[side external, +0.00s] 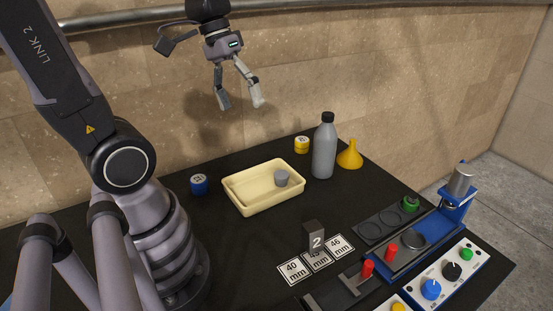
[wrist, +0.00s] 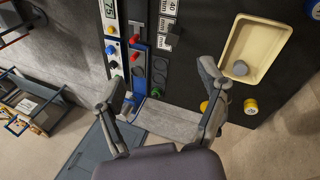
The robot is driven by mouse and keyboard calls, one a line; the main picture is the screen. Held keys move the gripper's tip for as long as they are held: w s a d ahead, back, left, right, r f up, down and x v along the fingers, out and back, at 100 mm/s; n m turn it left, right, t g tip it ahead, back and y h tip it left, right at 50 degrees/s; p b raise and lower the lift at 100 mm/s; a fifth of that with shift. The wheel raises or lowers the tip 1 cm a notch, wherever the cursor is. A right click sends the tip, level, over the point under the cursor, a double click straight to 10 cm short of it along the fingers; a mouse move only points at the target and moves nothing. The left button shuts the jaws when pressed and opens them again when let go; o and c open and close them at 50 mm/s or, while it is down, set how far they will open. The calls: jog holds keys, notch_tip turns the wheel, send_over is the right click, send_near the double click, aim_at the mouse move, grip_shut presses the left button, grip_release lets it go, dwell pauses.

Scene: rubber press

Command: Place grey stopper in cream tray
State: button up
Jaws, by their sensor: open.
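The grey stopper (side external: 282,178) sits inside the cream tray (side external: 243,205), toward its right end in the side view. In the wrist view the grey stopper (wrist: 240,69) also lies inside the cream tray (wrist: 274,29), near its lower end. My gripper (side external: 240,105) is open and empty, raised high above the table and behind the tray, well apart from it. Its spread fingers also show in the wrist view (wrist: 168,88), with nothing between them.
A grey bottle (side external: 324,150), a yellow funnel (side external: 350,154) and a yellow weight (side external: 302,145) stand right of the tray. A blue weight (side external: 199,184) stands left. A press (side external: 459,190), control panel (side external: 450,271) and number cards (side external: 318,259) fill the front right.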

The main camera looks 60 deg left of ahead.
jog(key=s+a+r+m+t+y, duration=0.2)
jog(key=s+r+m+t+y, duration=0.1)
jog(key=s+r+m+t, duration=0.1)
jog(key=shift+s+r+y, duration=0.3)
jog(key=shift+s, duration=0.1)
